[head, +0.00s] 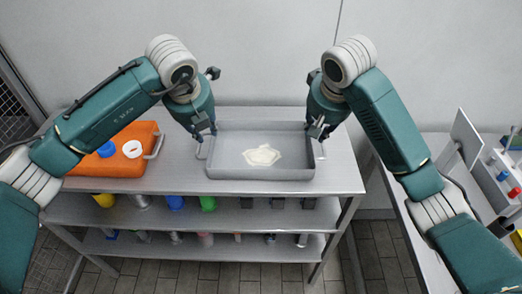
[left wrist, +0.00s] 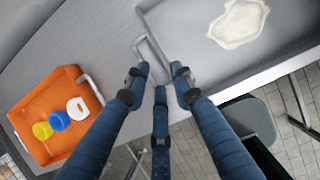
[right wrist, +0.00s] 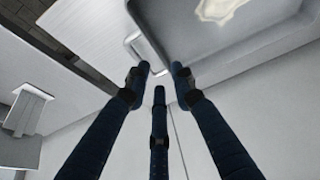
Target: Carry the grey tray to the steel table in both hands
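The grey tray (head: 260,174) sits flat on a grey shelved bench (head: 345,178), with a pale cream patch (head: 262,156) on its floor. It has a handle at each end. My left gripper (head: 204,136) is at the left handle; in the left wrist view its fingers (left wrist: 160,75) are spread, with the handle (left wrist: 150,50) just beyond the tips. My right gripper (head: 318,132) is at the right handle; in the right wrist view its fingers (right wrist: 160,75) are apart and the handle (right wrist: 141,46) lies just past the tips. Contact with the handles is not clear.
An orange tray (head: 108,172) with round blue and white pieces stands left of the grey tray. Several coloured items fill the shelves below. A white-topped table (head: 428,235) at the right carries an upright panel (head: 466,138) and small items. A plain wall stands behind.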

